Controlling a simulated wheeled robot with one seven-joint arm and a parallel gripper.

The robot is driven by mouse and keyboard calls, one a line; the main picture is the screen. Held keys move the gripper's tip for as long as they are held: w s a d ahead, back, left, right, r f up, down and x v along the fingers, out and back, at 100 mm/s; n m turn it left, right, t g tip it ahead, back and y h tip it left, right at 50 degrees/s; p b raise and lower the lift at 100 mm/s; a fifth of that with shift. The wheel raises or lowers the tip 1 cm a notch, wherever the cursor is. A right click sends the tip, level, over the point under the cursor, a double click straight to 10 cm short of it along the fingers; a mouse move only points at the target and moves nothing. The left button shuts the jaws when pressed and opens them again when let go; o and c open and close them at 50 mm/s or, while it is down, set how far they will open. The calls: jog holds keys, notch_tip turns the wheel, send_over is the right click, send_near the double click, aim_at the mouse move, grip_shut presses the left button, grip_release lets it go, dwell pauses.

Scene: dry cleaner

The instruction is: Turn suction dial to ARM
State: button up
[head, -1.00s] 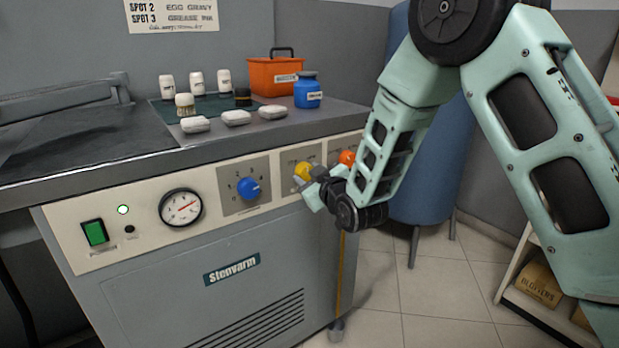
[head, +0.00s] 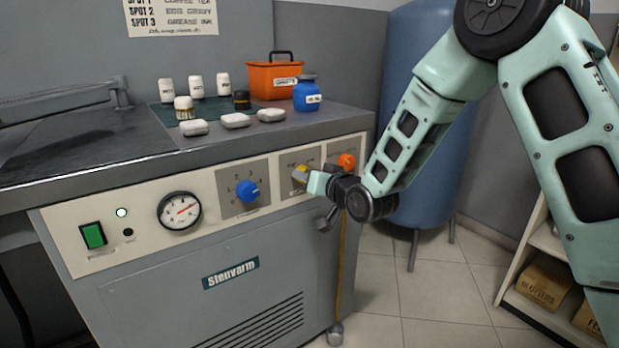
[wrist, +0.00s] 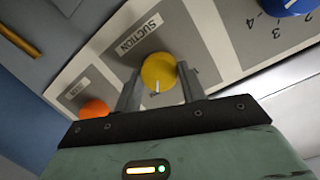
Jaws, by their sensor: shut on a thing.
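The yellow suction dial (head: 299,173) is on the light control panel (head: 140,190), between the blue dial and the orange dial. In the wrist view the yellow dial (wrist: 158,70) sits between the two fingers, beside the "SUCTION" label. A white pointer mark on it faces the bottom of that picture. My gripper (head: 308,181) is shut on the dial, coming from the right, and partly hides it in the head view. The fingers also show in the wrist view (wrist: 158,85). The ARM marking cannot be read in either view.
The blue dial (head: 247,191) is left of my gripper and the orange dial (head: 347,161) is close on its right. A gauge (head: 179,210) and green switch (head: 93,235) are farther left. Bottles and an orange box (head: 273,78) stand on the worktop above.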

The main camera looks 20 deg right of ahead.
jog(key=shift+m, duration=0.4)
dwell(0.3)
jog(key=o, duration=1)
jog(key=shift+c, duration=0.2)
